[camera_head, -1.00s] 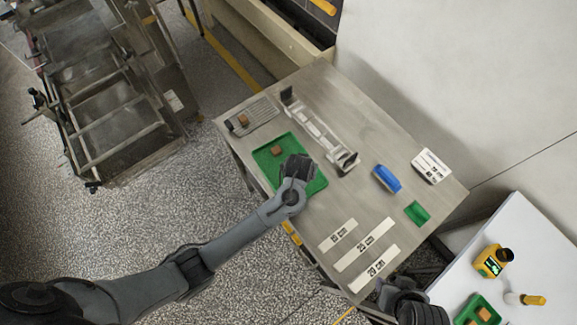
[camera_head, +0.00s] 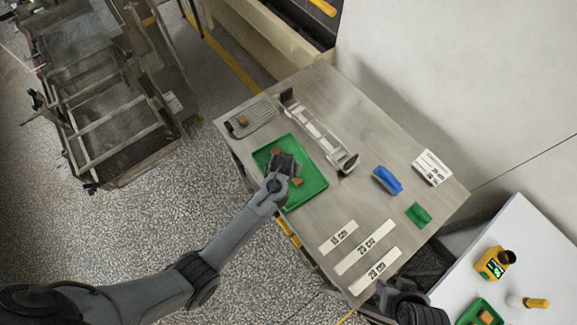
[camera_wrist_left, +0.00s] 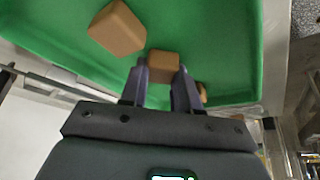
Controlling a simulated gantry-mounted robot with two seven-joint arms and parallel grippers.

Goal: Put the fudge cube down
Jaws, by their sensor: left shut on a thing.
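The green tray (camera_head: 311,188) lies on the steel table. My left gripper (camera_head: 281,160) is over it, and in the left wrist view the gripper (camera_wrist_left: 161,78) is shut on a brown fudge cube (camera_wrist_left: 163,65). I cannot tell whether this cube touches the tray floor. In the wrist view a second cube (camera_wrist_left: 117,28) sits to the left, and a third (camera_wrist_left: 203,92) is partly hidden behind the right finger. In the head view one cube (camera_head: 277,151) shows just beyond the gripper and one (camera_head: 297,182) beside it. My right gripper (camera_head: 400,301) is low in view, its jaws unclear.
A wire rack (camera_head: 250,119) with one cube (camera_head: 243,120) is at the table's far left. A long metal fixture (camera_head: 320,132), blue tool (camera_head: 387,180), green piece (camera_head: 418,215) and length strips (camera_head: 365,245) lie to the right. A white side table holds a yellow device (camera_head: 493,263).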

